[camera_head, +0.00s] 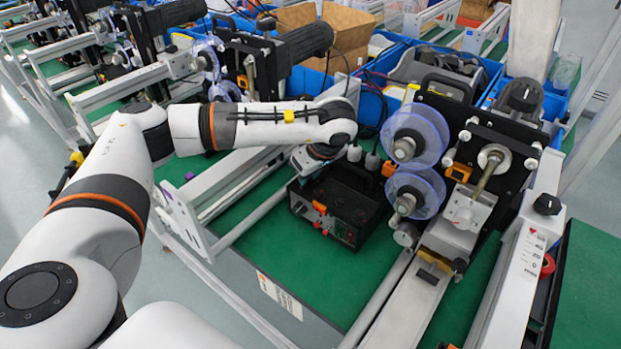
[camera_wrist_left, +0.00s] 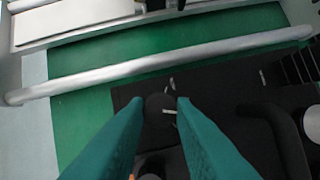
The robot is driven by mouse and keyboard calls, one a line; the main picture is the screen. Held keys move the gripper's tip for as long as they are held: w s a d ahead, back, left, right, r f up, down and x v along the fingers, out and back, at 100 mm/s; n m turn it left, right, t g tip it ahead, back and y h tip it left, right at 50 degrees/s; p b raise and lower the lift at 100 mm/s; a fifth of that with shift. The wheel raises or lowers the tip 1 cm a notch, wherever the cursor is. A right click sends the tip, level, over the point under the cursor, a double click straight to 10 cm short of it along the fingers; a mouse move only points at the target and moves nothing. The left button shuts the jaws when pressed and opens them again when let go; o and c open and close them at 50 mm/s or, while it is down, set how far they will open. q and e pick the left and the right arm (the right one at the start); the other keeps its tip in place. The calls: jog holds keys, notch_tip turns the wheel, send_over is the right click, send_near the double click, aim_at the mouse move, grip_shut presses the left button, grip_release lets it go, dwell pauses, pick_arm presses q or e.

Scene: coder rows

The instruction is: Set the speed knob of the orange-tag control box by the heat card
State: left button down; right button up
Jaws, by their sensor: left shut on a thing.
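The black control box (camera_head: 338,212) with orange parts on its front stands on the green bench top in the head view. My left gripper (camera_head: 310,168) is over its top left side, with its fingers mostly hidden there. In the left wrist view, my left gripper's teal fingers (camera_wrist_left: 160,106) are shut on a dark round knob (camera_wrist_left: 158,112). A light mark shows on the knob; its setting cannot be read. A white card (camera_head: 280,296) with small print hangs on the bench's front edge; its text is too small to read. My right gripper is not in view.
Two clear blue-rimmed reels (camera_head: 417,135) and a black coder machine stand right of the box. A metal rail (camera_wrist_left: 160,65) crosses near the knob in the wrist view. Blue crates and a cardboard box (camera_head: 335,35) are behind. Green bench (camera_head: 320,280) is clear in front.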

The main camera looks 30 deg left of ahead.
pick_arm(q)
jog(key=m+b, duration=0.1)
jog(key=m, duration=0.1)
jog(key=m+t+b, duration=0.1)
jog(key=m+b, duration=0.1)
jog(key=shift+s+a+f+t+h, duration=0.1)
jog(key=shift+a+t+h, duration=0.05)
jog(key=shift+t+h, duration=0.2)
jog(key=shift+s+m+t+h+b, duration=0.1)
jog(key=shift+m+t+h+b, duration=0.3)
jog(key=shift+m+b, duration=1)
jog(key=shift+r+m+p, duration=0.2)
jog(key=shift+m+p, duration=0.2)
jog(key=shift+m, duration=0.2)
jog(key=c, duration=1.5)
grip_release()
jog(key=b+v, duration=0.1)
jog(key=v, duration=1.1)
jog(key=shift+a, duration=0.15)
